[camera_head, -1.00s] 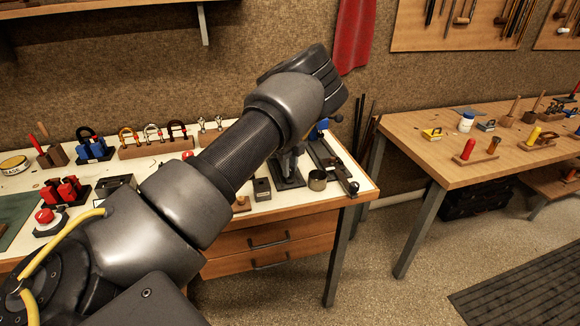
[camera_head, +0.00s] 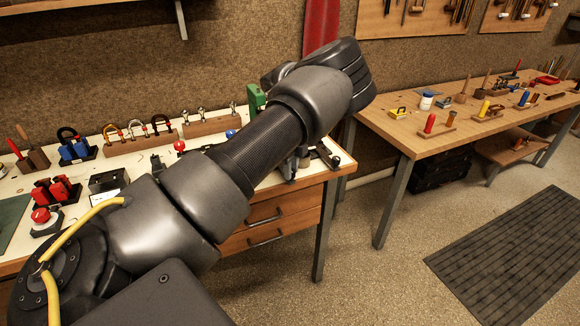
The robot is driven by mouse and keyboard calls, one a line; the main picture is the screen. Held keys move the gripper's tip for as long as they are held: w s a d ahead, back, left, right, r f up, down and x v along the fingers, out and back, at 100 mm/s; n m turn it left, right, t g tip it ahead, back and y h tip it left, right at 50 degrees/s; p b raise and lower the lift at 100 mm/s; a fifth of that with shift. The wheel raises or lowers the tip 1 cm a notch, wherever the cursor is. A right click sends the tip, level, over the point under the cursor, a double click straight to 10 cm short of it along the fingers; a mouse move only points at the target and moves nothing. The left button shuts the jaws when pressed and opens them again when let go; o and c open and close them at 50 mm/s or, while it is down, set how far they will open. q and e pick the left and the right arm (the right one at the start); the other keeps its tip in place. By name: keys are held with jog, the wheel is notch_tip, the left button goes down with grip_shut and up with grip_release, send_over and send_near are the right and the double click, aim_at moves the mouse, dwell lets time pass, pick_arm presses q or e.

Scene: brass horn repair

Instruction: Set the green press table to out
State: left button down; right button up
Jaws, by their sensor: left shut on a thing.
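Part of a green press (camera_head: 257,99) shows at the back of the white-topped bench, just left of my left forearm. Its lower part and its table are hidden behind my arm, so the table's position cannot be seen. My left arm (camera_head: 255,150) reaches from the lower left up across the bench, with its wrist raised near the bench's right end. The left gripper's fingers are hidden behind my arm. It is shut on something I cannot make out. My right gripper is not in view.
The white-topped bench (camera_head: 132,161) carries clamps (camera_head: 134,130), a blue tool holder (camera_head: 75,148) and red pieces (camera_head: 56,190). A wooden table (camera_head: 420,142) with small tools stands to the right. Open floor lies in front, with a dark mat (camera_head: 515,255).

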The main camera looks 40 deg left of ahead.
pick_arm(q)
jog(key=c, duration=1.6)
grip_release()
jog(key=shift+s+d+f, duration=0.1)
jog(key=shift+s+f, duration=0.05)
jog(key=o, duration=0.4)
jog(key=shift+d, duration=0.1)
jog(key=shift+o, duration=0.2)
jog(key=shift+r, duration=0.35)
notch_tip(320, 180, up, 10)
jog(key=b, duration=0.1)
jog(key=shift+r, duration=0.2)
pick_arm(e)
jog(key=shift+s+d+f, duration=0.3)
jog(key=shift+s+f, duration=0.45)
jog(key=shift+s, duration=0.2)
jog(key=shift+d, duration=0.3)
